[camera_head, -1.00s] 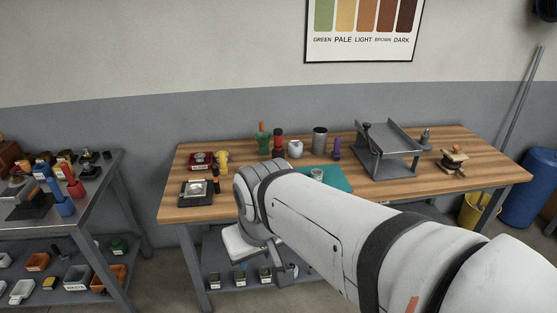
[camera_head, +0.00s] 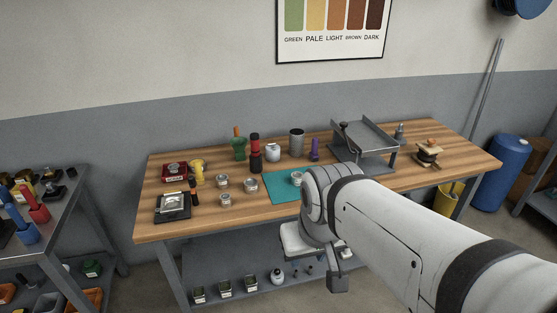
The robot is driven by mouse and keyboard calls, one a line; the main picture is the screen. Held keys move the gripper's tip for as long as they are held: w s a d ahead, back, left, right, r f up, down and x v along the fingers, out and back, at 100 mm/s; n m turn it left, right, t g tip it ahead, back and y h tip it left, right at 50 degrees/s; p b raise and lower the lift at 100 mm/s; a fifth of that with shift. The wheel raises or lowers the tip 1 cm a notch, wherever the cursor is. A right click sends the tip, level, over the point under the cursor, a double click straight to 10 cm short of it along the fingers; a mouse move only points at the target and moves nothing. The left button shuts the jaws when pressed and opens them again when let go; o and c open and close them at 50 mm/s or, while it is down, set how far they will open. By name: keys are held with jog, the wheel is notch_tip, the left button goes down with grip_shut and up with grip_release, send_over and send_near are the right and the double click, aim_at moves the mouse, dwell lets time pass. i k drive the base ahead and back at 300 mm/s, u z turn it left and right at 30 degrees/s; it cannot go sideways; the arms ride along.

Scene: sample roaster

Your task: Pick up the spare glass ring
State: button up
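Several small round, clear-looking pieces with greyish rims sit on the wooden bench (camera_head: 400,181). One piece (camera_head: 222,182) and another (camera_head: 250,184) stand side by side, with a third (camera_head: 225,199) in front of them. Another (camera_head: 297,178) sits on the teal mat (camera_head: 279,190), close to my arm. I cannot tell which is the spare glass ring. My gripper (camera_head: 337,281) hangs in front of the bench, below its top edge and apart from these pieces. My arm partly covers it, and its opening does not show clearly.
A scale-like black device (camera_head: 173,207) and a red tin (camera_head: 174,172) are at the left. Green (camera_head: 239,149), dark red and purple (camera_head: 315,149) items and a metal canister (camera_head: 296,142) line the back. A metal tray stand (camera_head: 366,140) is at the right. The lower shelf holds small containers.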

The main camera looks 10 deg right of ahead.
aim_at(296, 176)
jog(key=u, duration=0.05)
jog(key=i, duration=1)
jog(key=z, duration=0.05)
